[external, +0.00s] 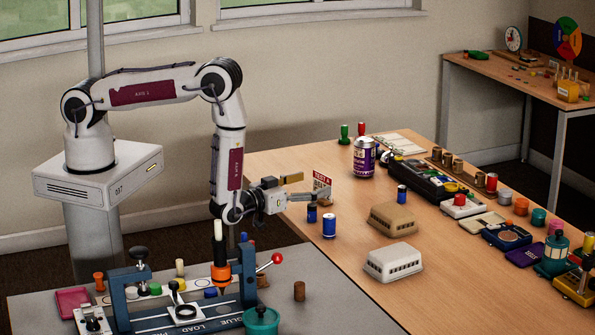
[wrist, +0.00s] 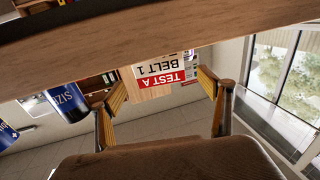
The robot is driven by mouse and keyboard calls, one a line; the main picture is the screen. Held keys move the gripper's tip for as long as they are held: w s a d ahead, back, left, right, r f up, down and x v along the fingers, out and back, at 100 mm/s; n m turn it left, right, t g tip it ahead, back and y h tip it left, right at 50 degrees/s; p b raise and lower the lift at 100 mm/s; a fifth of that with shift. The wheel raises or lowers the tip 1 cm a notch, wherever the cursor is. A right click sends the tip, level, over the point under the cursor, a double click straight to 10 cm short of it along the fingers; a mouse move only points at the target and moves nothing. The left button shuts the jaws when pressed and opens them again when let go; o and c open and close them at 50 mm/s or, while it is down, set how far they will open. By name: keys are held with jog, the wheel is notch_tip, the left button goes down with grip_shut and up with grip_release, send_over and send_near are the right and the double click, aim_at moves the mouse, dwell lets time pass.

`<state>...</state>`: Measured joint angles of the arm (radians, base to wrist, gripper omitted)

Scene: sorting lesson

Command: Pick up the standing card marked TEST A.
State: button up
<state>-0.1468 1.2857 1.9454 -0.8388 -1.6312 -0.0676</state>
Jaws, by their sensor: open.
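The TEST A card (external: 321,180) stands on the wooden table near its left side. It has a red band over a white part. In the wrist view the card (wrist: 160,68) appears upside down and reads TEST A, BELT 1. My gripper (external: 304,187) is open at the card's left, with its fingers pointing towards it. In the wrist view my gripper's fingers (wrist: 162,84) are spread wide, one on each side of the card in the picture. They look clear of it, and nothing is held. The card's foot is hidden in the external view.
A purple can (external: 364,157) stands behind. Two vented boxes (external: 392,217) (external: 393,263) lie to the right. A blue fixture (external: 185,290) occupies the grey table.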

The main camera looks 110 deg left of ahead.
aim_at(320, 180)
jog(key=shift+x, duration=1.35)
jog(key=c, duration=1)
